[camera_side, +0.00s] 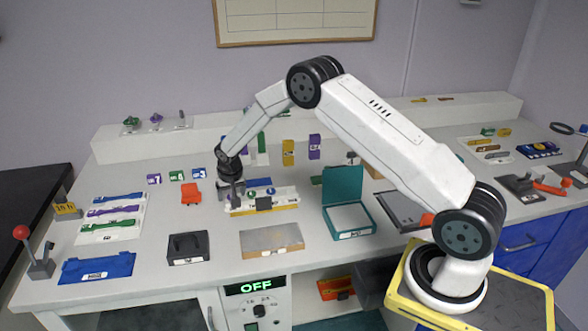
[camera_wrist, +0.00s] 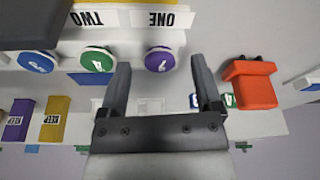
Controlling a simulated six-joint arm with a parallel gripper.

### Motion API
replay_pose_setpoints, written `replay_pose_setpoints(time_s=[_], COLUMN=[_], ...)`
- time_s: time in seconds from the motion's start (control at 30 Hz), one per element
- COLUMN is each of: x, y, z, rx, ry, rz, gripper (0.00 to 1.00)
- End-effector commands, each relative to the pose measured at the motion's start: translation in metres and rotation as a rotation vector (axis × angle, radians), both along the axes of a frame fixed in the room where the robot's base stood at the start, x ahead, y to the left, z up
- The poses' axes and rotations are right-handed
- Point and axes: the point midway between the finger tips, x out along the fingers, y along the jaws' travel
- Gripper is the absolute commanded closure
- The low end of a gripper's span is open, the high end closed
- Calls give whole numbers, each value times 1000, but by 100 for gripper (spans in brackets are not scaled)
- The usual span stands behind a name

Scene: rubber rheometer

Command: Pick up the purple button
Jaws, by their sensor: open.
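The purple button (camera_wrist: 160,59) is a round cap with a white mark on it, in the wrist view. It sits by the label "ONE" on a white button panel (camera_wrist: 125,18). My gripper (camera_wrist: 160,72) is open, with its two fingers apart and the purple button showing between their tips. I cannot tell how far above it the tips are. In the side view my gripper (camera_side: 231,194) is over the left end of the panel (camera_side: 284,194), and it hides the purple button there.
A green button (camera_wrist: 96,59) is close beside my left finger in the wrist view, with a blue button (camera_wrist: 36,61) farther left. An orange-red object (camera_wrist: 254,84) is to the right. In the side view a teal open box (camera_side: 345,188) stands right of the panel.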

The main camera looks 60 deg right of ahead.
Motion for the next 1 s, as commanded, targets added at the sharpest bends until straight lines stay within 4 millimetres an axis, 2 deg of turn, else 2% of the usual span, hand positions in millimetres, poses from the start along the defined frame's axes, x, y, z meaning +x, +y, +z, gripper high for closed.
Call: replay_pose_setpoints(time_s=[0.57, 0.8, 0.83, 1.0], x=[1, 1, 1, 1], y=[0, 0, 0, 0], z=[-2, -2, -2, -2], rx=[0, 0, 0, 0], ry=[0, 0, 0, 0], rz=[0, 0, 0, 0], gripper=[17, 93, 100, 100])
